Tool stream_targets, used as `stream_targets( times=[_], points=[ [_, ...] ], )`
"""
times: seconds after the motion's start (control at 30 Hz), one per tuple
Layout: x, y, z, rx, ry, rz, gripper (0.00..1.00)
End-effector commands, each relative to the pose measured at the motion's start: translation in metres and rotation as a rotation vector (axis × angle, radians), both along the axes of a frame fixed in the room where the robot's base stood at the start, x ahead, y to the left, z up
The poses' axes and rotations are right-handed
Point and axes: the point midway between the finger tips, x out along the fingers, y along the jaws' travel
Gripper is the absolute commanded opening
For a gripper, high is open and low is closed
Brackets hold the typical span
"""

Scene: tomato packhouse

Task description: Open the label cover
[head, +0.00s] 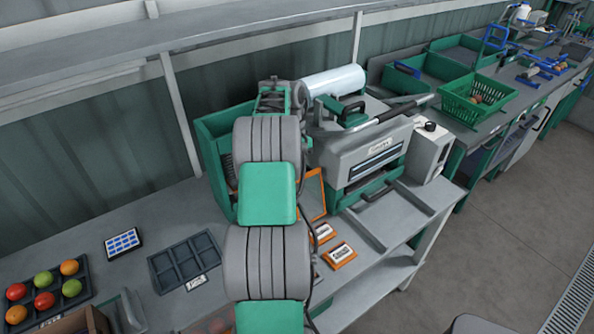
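A grey machine (362,150) with a green base stands on the bench right of my arm. Its grey top bears a green handle (352,113) and a long dark bar handle. A small framed label plate (377,152) is on its front. I cannot tell for sure which part is the label cover; no raised lid shows. My arm rises through the middle of the picture and ends left of the machine.
A clear film roll (334,81) lies behind the machine. A green bin (213,150) is partly behind my arm. Orange-edged label cards (339,254), a dark divided tray (183,262) and a tomato tray (84,271) lie on the bench. A green basket (479,98) stands farther right.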

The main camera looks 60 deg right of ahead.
Motion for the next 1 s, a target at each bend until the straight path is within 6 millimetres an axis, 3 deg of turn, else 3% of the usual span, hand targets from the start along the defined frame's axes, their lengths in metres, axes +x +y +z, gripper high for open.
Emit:
stream_targets(
  times=[0.37,0.4,0.63,1.0],
  points=[
    [-0.002,-0.001,0.0,0.002,-0.001,-0.004,0.0],
    [-0.002,-0.001,0.001,0.002,-0.001,-0.004,0.14],
    [-0.003,-0.002,0.001,0.001,-0.001,-0.004,0.33],
    [-0.002,-0.002,0.01,-0.003,-0.001,-0.006,0.34]
  ],
)
